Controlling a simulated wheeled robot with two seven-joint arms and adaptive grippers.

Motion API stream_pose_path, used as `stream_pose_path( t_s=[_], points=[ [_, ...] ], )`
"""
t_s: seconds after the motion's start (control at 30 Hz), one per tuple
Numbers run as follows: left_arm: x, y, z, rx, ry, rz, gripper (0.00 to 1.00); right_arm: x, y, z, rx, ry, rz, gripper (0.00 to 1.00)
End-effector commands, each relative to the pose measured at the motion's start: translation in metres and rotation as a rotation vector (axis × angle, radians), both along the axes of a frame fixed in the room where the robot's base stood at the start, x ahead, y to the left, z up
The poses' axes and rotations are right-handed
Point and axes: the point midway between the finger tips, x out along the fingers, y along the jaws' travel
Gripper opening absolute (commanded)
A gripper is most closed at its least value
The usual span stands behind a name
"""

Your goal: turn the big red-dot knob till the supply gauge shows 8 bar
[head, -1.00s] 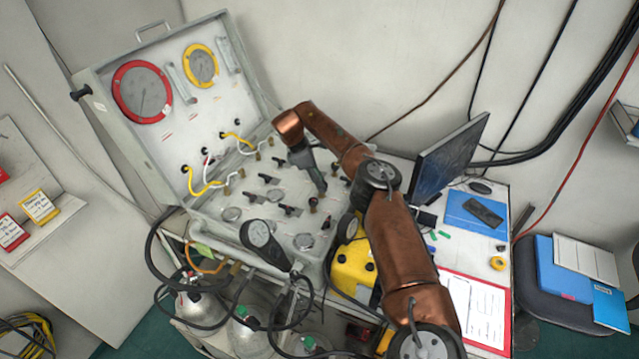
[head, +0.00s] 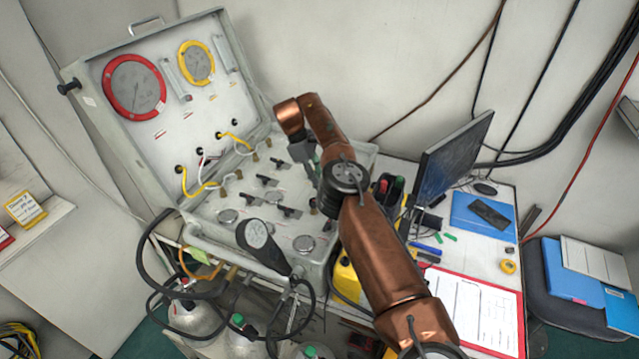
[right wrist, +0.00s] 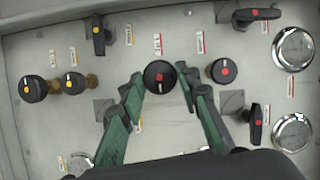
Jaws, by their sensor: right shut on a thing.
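The big red-dot knob (right wrist: 160,77) is a round black knob with a red dot and a pale mark, on the grey panel. My right gripper (right wrist: 160,82) is shut on it, one green-grey finger on each side. In the head view my right arm largely hides this gripper and the knob. On the case lid are a red-rimmed gauge (head: 134,86) and a smaller yellow-rimmed gauge (head: 197,63). I cannot tell which is the supply gauge, and their readings are too small to read. My left gripper is not in view.
A smaller red-dot knob (right wrist: 223,70) stands close right of the gripped knob. Yellow-dot knobs (right wrist: 73,84) are to the left, and a red-dot lever (right wrist: 256,123) at lower right. A monitor (head: 452,165) stands right of my arm. Hoses hang at the case's front.

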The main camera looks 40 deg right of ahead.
Motion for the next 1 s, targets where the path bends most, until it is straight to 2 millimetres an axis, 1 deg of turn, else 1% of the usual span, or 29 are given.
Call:
stream_pose_path(
  t_s=[0.03,0.43,0.47,0.5,0.7,1.0],
  points=[
    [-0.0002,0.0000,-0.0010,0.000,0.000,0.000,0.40,-0.0009,0.0009,-0.0025,0.003,0.004,-0.002,0.06],
    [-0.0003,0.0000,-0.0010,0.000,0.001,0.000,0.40,-0.0013,0.0008,-0.0025,0.003,0.006,-0.004,0.06],
    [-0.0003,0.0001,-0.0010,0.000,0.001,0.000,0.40,-0.0013,0.0008,-0.0025,0.003,0.006,-0.004,0.33],
    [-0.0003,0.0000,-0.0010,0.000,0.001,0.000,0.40,-0.0013,0.0008,-0.0024,0.003,0.006,-0.004,0.35],
    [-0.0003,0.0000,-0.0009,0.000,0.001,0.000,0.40,-0.0008,0.0004,-0.0014,0.002,0.004,-0.004,0.48],
    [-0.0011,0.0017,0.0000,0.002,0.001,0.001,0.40,-0.0006,0.0001,-0.0005,0.001,0.002,-0.001,0.48]
  ],
)
